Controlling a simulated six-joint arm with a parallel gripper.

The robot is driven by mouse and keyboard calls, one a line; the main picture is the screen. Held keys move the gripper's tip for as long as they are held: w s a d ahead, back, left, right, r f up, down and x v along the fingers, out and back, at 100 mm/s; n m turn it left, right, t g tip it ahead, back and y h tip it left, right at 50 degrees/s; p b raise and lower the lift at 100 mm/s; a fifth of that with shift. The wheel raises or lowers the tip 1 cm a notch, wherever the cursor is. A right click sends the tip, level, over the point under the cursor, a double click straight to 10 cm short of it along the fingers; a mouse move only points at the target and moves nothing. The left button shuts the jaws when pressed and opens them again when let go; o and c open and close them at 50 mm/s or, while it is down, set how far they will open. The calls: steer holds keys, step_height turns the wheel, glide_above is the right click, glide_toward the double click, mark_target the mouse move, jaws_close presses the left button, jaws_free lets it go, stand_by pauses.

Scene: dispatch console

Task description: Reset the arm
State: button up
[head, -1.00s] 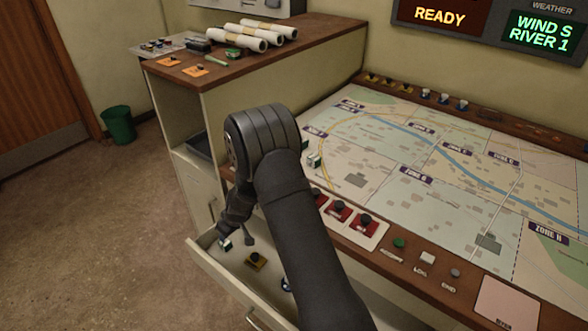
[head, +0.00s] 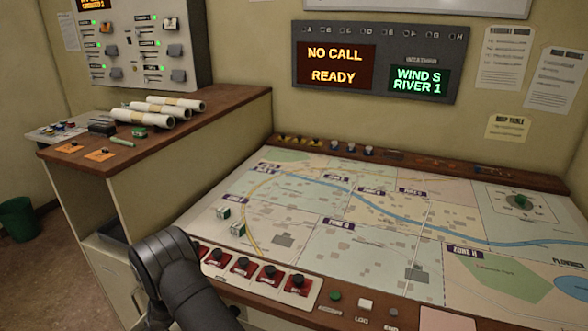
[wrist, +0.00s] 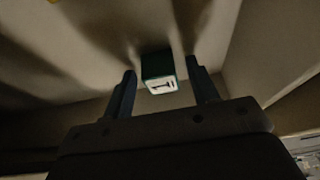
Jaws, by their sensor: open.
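My gripper (wrist: 160,67) shows in the wrist view with its two dark fingers apart. A small block (wrist: 160,72), dark green with a white face and a black mark, is in the gap between the fingertips. I see space on both sides of it; whether it rests on the surface behind is hard to tell. In the head view only my arm's bent upper part shows at the lower left; the gripper is out of that frame.
The map table (head: 385,225) carries two green-and-white blocks (head: 230,221) at its left. Red switches (head: 243,265) line its front edge. A wooden-topped cabinet (head: 180,130) with paper rolls (head: 160,110) stands left. The wall display (head: 375,70) reads NO CALL, READY.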

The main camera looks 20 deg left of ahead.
steer(key=shift+r, duration=0.25)
steer(key=v, duration=1.1)
steer(key=x, duration=1.1)
steer(key=shift+f, duration=0.3)
step_height(320, 180, up, 43)
steer(key=w+d, duration=0.3)
steer(key=w, duration=0.5)
steer(key=shift+w+d, duration=0.25)
steer(key=shift+w, duration=0.1)
steer(key=shift+o, duration=0.5)
steer(key=shift+r, duration=0.1)
